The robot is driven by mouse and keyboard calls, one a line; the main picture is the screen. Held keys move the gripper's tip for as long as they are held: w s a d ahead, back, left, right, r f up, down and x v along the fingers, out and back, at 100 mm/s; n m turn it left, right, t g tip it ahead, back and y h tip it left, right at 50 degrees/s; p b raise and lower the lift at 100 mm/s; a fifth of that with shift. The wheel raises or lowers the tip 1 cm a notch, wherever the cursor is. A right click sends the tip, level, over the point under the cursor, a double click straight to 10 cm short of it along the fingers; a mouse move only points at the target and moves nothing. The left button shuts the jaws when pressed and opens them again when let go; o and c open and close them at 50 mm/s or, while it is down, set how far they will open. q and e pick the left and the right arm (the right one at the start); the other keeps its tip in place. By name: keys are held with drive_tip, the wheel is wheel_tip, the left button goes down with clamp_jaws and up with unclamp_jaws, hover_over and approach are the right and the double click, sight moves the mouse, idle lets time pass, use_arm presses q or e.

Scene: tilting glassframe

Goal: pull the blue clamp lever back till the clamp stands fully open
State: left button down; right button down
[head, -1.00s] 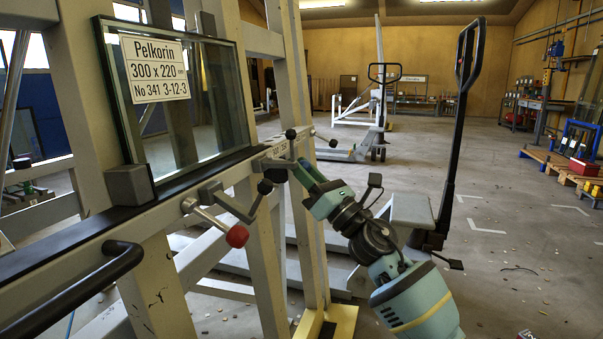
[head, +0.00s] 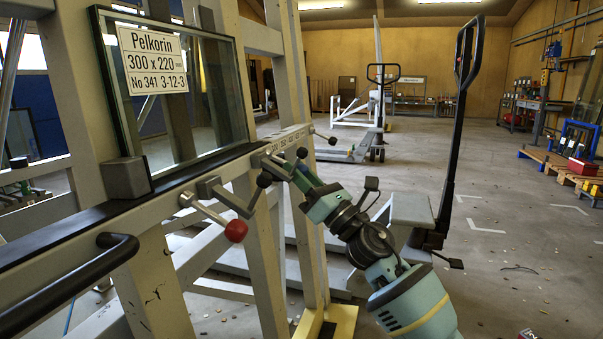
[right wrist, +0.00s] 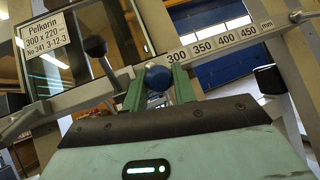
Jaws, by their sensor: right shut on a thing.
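The blue clamp lever shows in the right wrist view as a round blue knob (right wrist: 158,78) between the two green fingers. My right gripper (right wrist: 158,85) is shut on this knob. In the head view the right gripper (head: 294,172) reaches up and left to the clamps on the frame's beam; the blue colour cannot be made out there. My left gripper is not in view.
A lever with a red knob (head: 236,230) sticks out left of the gripper. The labelled glass pane (head: 200,105) stands on the beam (head: 75,230). A black handle (head: 75,285) is at lower left. A pallet truck (head: 452,150) stands right of my arm.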

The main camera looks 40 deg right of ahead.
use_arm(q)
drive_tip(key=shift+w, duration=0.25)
use_arm(e)
drive_tip(key=shift+w+a+f, duration=0.1)
drive_tip(key=shift+a+f, duration=0.05)
drive_tip(key=shift+f, duration=0.05)
drive_tip(key=c, duration=1.5)
unclamp_jaws()
drive_tip(key=o, duration=0.3)
drive_tip(key=shift+w, duration=0.2)
drive_tip(key=shift+o, duration=0.2)
drive_tip(key=shift+s+r, duration=0.1)
